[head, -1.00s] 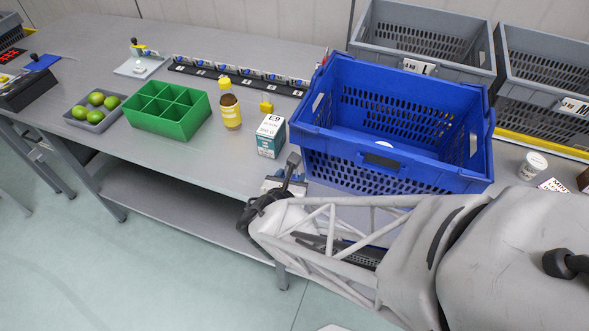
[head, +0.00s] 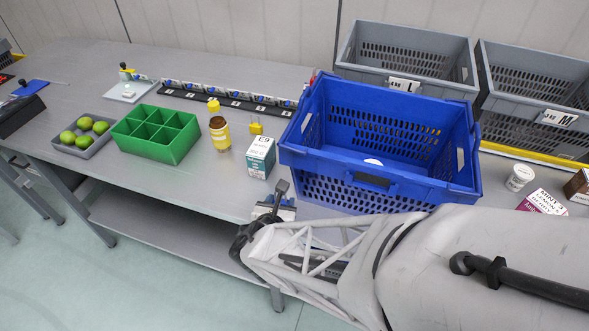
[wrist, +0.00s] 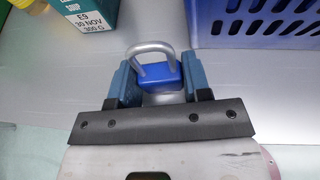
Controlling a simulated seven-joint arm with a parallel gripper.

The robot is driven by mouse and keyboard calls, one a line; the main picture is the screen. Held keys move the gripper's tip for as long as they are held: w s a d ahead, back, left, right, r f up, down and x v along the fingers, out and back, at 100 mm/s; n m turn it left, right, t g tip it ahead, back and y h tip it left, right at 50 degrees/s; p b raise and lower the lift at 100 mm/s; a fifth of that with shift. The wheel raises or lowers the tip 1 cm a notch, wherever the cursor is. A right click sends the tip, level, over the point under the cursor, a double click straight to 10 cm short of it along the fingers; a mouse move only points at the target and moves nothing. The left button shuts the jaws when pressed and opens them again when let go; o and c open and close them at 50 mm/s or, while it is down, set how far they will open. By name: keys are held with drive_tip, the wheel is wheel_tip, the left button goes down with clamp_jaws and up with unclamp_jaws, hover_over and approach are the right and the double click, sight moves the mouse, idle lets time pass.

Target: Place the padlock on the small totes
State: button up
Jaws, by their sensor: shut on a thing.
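The padlock (wrist: 160,76) has a blue body and a silver shackle. In the wrist view it sits between the two blue fingers of my gripper (wrist: 161,83), which is shut on it, with the shackle pointing away from the palm. In the head view my gripper (head: 273,208) is at the table's front edge, just left of the blue tote; I cannot make out the padlock there. Two grey totes stand at the back right, one labelled L (head: 350,58) and one labelled M (head: 488,85). I cannot tell which totes count as small.
The large blue tote (head: 300,158) stands close right of my gripper. A white-and-teal carton (head: 261,157), a yellow-labelled bottle (head: 220,134) and a green compartment box (head: 180,155) stand to the left. A white cup (head: 520,177) and a purple-white carton (head: 541,204) are at the right.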

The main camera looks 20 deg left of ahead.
drive_tip(key=shift+f, duration=0.15)
drive_tip(key=o, duration=1)
drive_tip(key=shift+c, duration=0.2)
drive_tip(key=v, duration=0.7)
drive_tip(key=shift+s, duration=0.45)
drive_tip(key=shift+c, duration=1.3)
